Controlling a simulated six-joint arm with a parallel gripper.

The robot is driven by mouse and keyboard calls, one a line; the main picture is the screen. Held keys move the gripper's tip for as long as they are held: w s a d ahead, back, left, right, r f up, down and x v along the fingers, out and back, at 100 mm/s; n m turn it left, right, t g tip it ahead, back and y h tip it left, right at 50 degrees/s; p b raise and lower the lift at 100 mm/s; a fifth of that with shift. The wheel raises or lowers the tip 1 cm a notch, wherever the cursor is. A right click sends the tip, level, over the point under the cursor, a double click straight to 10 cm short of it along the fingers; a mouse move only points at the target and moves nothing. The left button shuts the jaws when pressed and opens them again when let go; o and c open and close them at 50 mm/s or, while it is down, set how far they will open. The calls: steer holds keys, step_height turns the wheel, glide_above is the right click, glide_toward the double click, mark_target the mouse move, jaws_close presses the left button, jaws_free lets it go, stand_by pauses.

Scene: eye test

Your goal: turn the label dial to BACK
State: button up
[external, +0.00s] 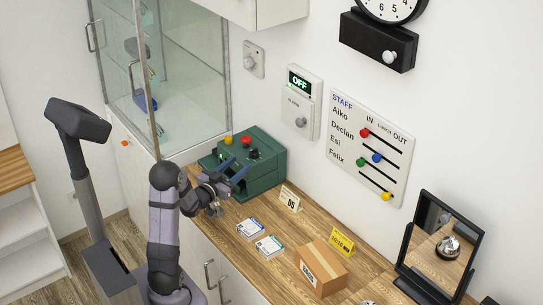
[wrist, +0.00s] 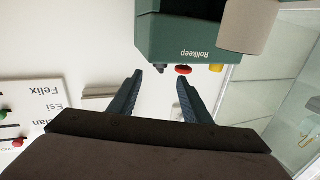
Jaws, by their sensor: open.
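A dark green machine (external: 265,165) stands at the back of the wooden counter. It also shows in the wrist view, upside down, with pale lettering on its front (wrist: 160,40). A red knob (external: 247,142) with a dark part below it and a yellow knob (external: 228,140) stand on its top. The wrist view shows the red knob (wrist: 183,69), a small dark part (wrist: 161,69) and the yellow knob (wrist: 215,67). My gripper (external: 238,168) is open and empty, in front of the machine; its fingers (wrist: 159,80) straddle nothing. No BACK marking is readable, and I cannot tell which part is the label dial.
A glass cabinet (external: 190,65) rises left of the machine. The wall holds an OFF alarm panel (external: 302,105), a staff board (external: 370,145) and a clock unit (external: 378,40).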

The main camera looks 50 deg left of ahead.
mark_target(251, 154)
steer(key=shift+r, duration=0.1)
steer(key=w+a+m+h+p, duration=0.1)
steer(key=p, duration=0.2)
steer(key=w+a+r+m+h+p, duration=0.1)
steer(key=h+p, duration=0.1)
steer(key=p, duration=0.2)
steer(key=w+a+r+m+t+h+p, duration=0.1)
steer(key=a+h+p, duration=0.1)
steer(key=p, duration=0.2)
steer(key=shift+w+r+m, duration=0.15)
steer(key=shift+w+m, duration=0.2)
steer(key=shift+m, duration=0.05)
steer(key=h+p, duration=0.1)
steer(key=f+m+h+p, duration=0.1)
steer(key=p, duration=0.1)
steer(key=shift+s+a+f+h+p, duration=0.25)
steer(key=shift+s+a+h+p, duration=0.05)
steer(key=shift+s+h, duration=0.1)
steer(key=shift+s+f+m+g+h+p, duration=0.3)
steer(key=shift+f+m+h+p, duration=0.1)
steer(key=shift+f, duration=0.15)
steer(key=shift+w+d+p, duration=0.25)
steer(key=shift+w+p, duration=0.15)
steer(key=shift+w, duration=0.8)
steer(key=shift+w+d+p, duration=0.25)
steer(key=shift+w+p, duration=0.2)
steer(key=shift+w, duration=0.75)
steer(key=shift+w+d+p, duration=0.25)
steer(key=shift+w+p, duration=0.15)
steer(key=shift+w, duration=0.8)
